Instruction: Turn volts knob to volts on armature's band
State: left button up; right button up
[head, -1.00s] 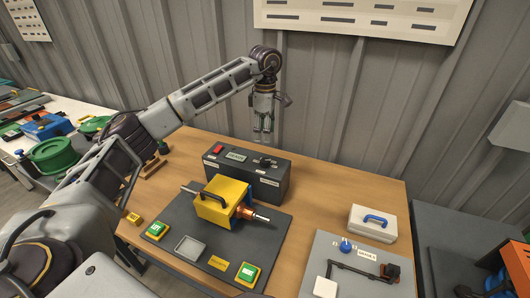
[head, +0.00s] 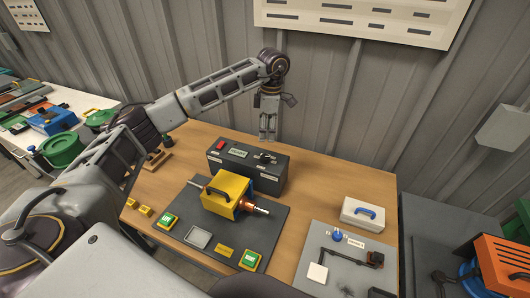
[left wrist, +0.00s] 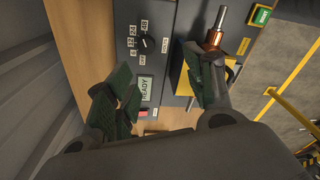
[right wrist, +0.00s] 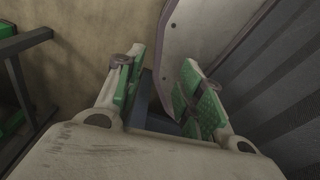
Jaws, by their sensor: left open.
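The volts knob (head: 265,158) is a dark dial on the top of the dark grey tester box (head: 225,172). In the left wrist view the knob (left wrist: 144,42) has small labels around it, among them 12, 24 and 48; its exact setting is unclear. The armature (head: 257,208) has a copper-coloured body and a steel shaft, partly under a yellow block. Its band cannot be read. My left gripper (head: 268,136) is open and empty, pointing down above the box's back edge near the knob, apart from it. My right gripper (right wrist: 165,90) appears open and empty, away from the tester.
The dark mat (head: 230,228) holds the yellow handled block (head: 222,192), a grey tray (head: 198,238) and green-and-yellow buttons. A white case (head: 362,214) and a grey panel (head: 337,265) lie to the right. The corrugated wall (head: 330,110) stands close behind the table.

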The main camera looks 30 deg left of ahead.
aim_at(265, 157)
pick_arm(q)
jog(key=shift+w+n+t, duration=0.15)
jog(key=shift+w+n, duration=0.05)
jog(key=shift+n, duration=1.85)
jog(key=shift+w+n+t, duration=0.1)
jog(key=shift+w+n, duration=0.15)
jog(key=shift+n, duration=1.85)
jog(key=shift+w+n+t, duration=0.15)
jog(key=shift+w+n, duration=0.05)
jog(key=shift+n, duration=1.85)
pick_arm(e)
jog(key=shift+s, duration=0.15)
pick_arm(q)
jog(key=shift+a, duration=0.1)
pick_arm(e)
jog(key=shift+a, duration=0.2)
pick_arm(q)
jog(key=shift+f, duration=0.2)
pick_arm(e)
jog(key=shift+a, duration=0.25)
